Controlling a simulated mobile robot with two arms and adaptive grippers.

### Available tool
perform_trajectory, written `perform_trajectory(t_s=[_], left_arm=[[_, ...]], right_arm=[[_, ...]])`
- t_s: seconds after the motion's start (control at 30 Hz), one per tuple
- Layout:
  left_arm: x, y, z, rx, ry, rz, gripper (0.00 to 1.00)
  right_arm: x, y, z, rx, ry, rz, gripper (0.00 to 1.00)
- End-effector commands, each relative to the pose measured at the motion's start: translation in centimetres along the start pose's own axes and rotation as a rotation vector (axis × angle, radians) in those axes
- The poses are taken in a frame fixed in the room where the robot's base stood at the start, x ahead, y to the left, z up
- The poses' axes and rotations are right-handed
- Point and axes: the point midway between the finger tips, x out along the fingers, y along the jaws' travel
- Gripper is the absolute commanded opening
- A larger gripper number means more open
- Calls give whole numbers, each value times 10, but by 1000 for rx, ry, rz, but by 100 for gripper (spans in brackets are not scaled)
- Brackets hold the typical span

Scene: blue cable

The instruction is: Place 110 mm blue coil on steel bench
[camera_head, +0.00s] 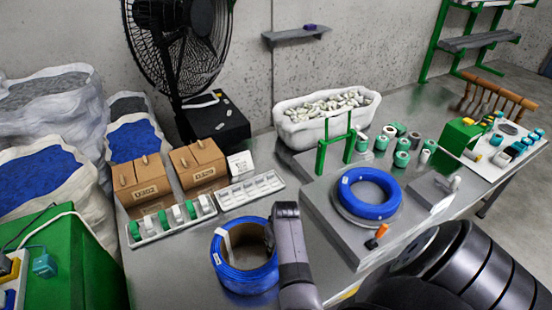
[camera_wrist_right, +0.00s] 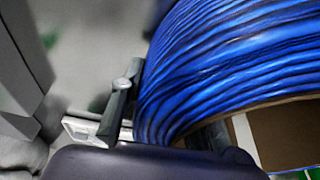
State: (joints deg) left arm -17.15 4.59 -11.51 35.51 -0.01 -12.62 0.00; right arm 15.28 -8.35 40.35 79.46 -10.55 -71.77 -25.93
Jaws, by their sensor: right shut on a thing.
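A second blue coil (camera_head: 352,205) lies flat on a grey platform to the right. My left gripper is not in view.
Cardboard boxes (camera_head: 143,187) and white trays (camera_head: 250,188) with small parts stand behind the held coil. A white tub (camera_head: 325,118) and a green frame (camera_head: 322,158) are farther back. Bare steel lies left of the coil. A black fan (camera_head: 178,45) stands behind.

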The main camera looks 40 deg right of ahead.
Motion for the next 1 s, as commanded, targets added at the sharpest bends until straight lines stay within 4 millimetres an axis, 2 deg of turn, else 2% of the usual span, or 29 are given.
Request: perform_trajectory(t_s=[0.1, 0.13, 0.4, 0.77, 0.87, 1.0], left_arm=[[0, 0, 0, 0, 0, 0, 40], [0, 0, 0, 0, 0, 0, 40], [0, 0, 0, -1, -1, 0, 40], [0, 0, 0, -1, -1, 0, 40], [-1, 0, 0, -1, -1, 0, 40], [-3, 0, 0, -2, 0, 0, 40]], right_arm=[[-1, 0, -2, 2, 7, 2, 0], [0, 1, 0, 0, 1, 3, 29], [0, 0, 0, 0, 1, 2, 47], [-2, 0, 0, 1, 1, 2, 49], [-10, 1, -1, 1, 3, 3, 49], [-32, 1, -1, 1, 4, 4, 49]])
